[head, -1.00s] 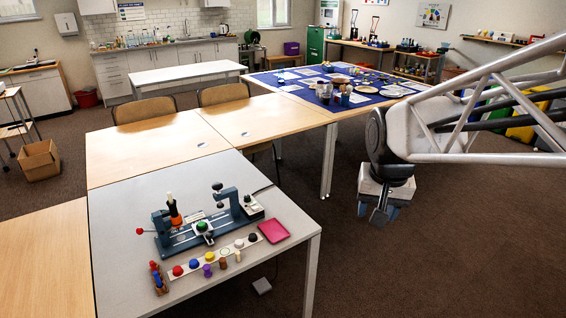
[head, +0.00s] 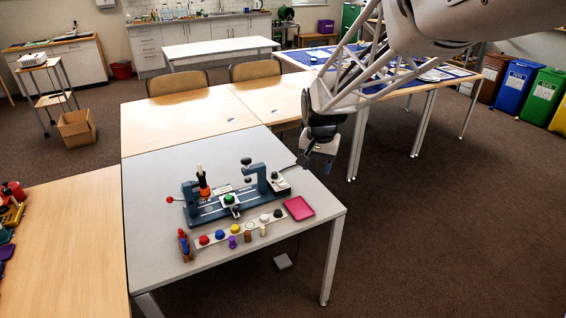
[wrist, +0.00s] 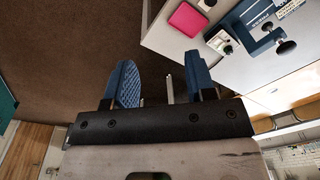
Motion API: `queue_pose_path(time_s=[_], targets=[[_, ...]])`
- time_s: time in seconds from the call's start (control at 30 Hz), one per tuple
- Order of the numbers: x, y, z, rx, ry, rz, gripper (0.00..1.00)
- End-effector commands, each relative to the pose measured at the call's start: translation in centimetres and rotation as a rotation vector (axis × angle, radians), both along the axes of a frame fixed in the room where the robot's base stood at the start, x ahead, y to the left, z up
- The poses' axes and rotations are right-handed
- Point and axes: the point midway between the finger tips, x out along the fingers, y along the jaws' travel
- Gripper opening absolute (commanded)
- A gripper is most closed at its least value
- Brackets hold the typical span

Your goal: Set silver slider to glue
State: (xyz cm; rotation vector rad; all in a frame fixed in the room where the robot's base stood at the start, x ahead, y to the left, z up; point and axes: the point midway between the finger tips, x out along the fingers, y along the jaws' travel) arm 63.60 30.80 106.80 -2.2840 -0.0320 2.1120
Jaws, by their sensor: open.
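A blue-grey fixture (head: 225,208) stands on the grey table. A small silver-grey block with a green knob (head: 229,199) sits in the middle of its base, and a silver-white block with a black knob (head: 280,184) sits at its right end. I cannot tell which is the silver slider, and no glue mark is readable. The right-end block also shows in the wrist view (wrist: 221,42), beside the blue press arm. My gripper (head: 315,164) is open and empty, right of the fixture and apart from it; its blue fingers show in the wrist view (wrist: 161,84).
A pink tray (head: 299,208) lies right of the fixture, near the grey table's right edge. A strip with several coloured knobs (head: 236,234) lies in front. An orange-and-black upright tool (head: 203,183) stands at the fixture's left. The front of the grey table (head: 185,280) is clear.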

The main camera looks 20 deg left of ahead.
Motion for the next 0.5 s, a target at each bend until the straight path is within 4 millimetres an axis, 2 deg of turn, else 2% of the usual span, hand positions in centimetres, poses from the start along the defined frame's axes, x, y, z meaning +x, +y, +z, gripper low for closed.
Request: queue_pose_path(time_s=[0.03,0.2,0.5], targets=[[0.5,1.4,-0.8,-0.002,0.006,0.003,0.51],[2.0,5.8,-3.3,-0.005,0.02,0.005,0.51],[3.7,13.7,-8.2,-0.013,0.041,0.006,0.51]])
